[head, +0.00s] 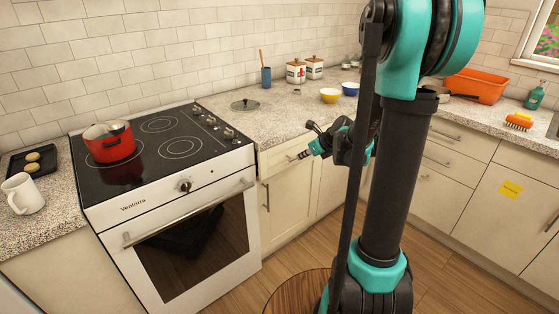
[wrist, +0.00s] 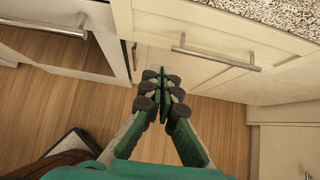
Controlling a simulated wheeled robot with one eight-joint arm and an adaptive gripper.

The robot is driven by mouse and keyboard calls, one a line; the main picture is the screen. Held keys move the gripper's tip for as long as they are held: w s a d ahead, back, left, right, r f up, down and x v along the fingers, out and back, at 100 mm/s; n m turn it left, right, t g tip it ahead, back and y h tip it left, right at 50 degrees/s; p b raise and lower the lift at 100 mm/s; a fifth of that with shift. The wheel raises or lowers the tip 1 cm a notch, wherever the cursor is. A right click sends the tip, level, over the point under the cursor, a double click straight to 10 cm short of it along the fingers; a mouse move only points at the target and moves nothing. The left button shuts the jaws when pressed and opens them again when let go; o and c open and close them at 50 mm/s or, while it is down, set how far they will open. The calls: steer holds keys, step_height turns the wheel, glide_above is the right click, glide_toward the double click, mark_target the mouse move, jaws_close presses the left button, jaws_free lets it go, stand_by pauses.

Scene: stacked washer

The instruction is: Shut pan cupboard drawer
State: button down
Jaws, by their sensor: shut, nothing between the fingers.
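A cream drawer front (head: 272,163) is just right of the oven, under the counter. It fills the upper part of the wrist view (wrist: 190,22), with a metal bar handle (wrist: 215,53) across it. I cannot tell surely whether this drawer stands slightly out or is flush. A cupboard door (head: 279,202) with an upright handle is below it. My gripper (head: 303,156) is in front of the drawer front at about its height. In the wrist view my gripper (wrist: 163,76) is shut and empty, left of and below the handle, apart from it.
The oven (head: 190,235) with its projecting handle is close on the left. A red pot (head: 110,145) stands on the hob. The corner cupboards and right-hand drawers (head: 440,165) close in on the right. Wooden floor (head: 290,262) is free in front.

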mark_target(279, 151)
steer(key=x, duration=0.4)
steer(key=r+x, duration=0.1)
steer(key=x, duration=0.2)
steer(key=w+a+x, duration=0.1)
steer(key=x, duration=0.3)
steer(key=shift+w+a, duration=0.1)
steer(key=shift+w, duration=0.25)
steer(key=shift+w+a, duration=0.35)
steer(key=shift+w, duration=0.15)
steer(key=w+a, duration=0.1)
steer(key=w, duration=0.1)
steer(key=w+a, duration=0.2)
steer(key=shift+r, duration=0.1)
steer(key=shift+d, duration=0.1)
